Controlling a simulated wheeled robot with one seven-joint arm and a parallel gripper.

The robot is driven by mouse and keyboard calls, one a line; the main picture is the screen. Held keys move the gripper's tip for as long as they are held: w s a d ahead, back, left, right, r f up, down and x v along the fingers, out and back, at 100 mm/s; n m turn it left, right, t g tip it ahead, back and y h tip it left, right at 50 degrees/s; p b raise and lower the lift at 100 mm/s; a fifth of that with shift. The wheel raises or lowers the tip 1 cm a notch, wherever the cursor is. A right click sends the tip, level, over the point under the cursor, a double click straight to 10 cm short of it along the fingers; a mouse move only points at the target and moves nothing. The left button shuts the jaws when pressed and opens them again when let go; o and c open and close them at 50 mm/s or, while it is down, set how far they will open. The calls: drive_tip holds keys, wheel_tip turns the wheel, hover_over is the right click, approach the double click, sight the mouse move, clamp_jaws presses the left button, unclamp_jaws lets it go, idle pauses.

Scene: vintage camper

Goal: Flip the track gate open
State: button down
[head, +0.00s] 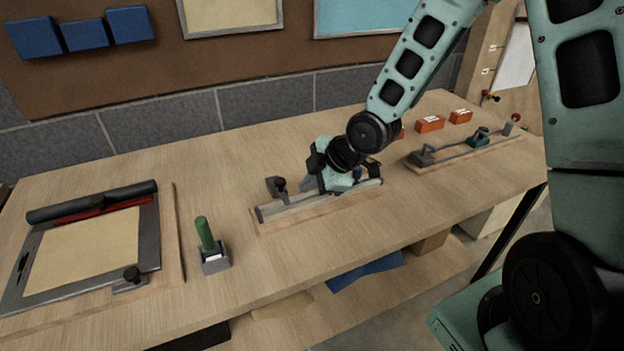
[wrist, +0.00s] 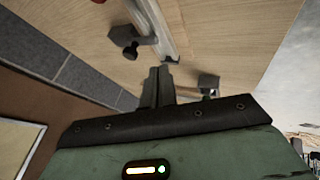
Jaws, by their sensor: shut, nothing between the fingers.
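A metal track (head: 315,203) lies on a wooden base board in the middle of the workbench; it also shows in the wrist view (wrist: 152,22). A dark knobbed piece (head: 278,187) stands beside its back left part, and shows in the wrist view (wrist: 130,42). I cannot tell for sure which part is the gate. My gripper (head: 309,186) is low over the track, right of the knobbed piece, and hides part of the track. In the wrist view its fingers (wrist: 158,80) are together and empty, near the track's end. Contact cannot be made out.
A second rail fixture (head: 465,150) sits at the right, with orange boxes (head: 430,124) behind it. A green-handled tool (head: 206,238) in a holder and a framed screen (head: 85,250) are at the left. The bench front between tool and track is clear.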

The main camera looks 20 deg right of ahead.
sight(290, 201)
drive_tip(key=x, duration=0.5)
drive_tip(key=shift+a+f, duration=0.15)
drive_tip(key=shift+f, duration=0.1)
drive_tip(key=w+p, duration=0.1)
drive_tip(key=w, duration=0.2)
drive_tip(key=shift+w+f+p, duration=0.1)
drive_tip(key=shift+w+p, duration=0.1)
drive_tip(key=shift+p, duration=0.15)
drive_tip(key=shift+w+f, duration=0.1)
drive_tip(key=shift+w, duration=0.4)
drive_tip(key=shift+w, duration=0.15)
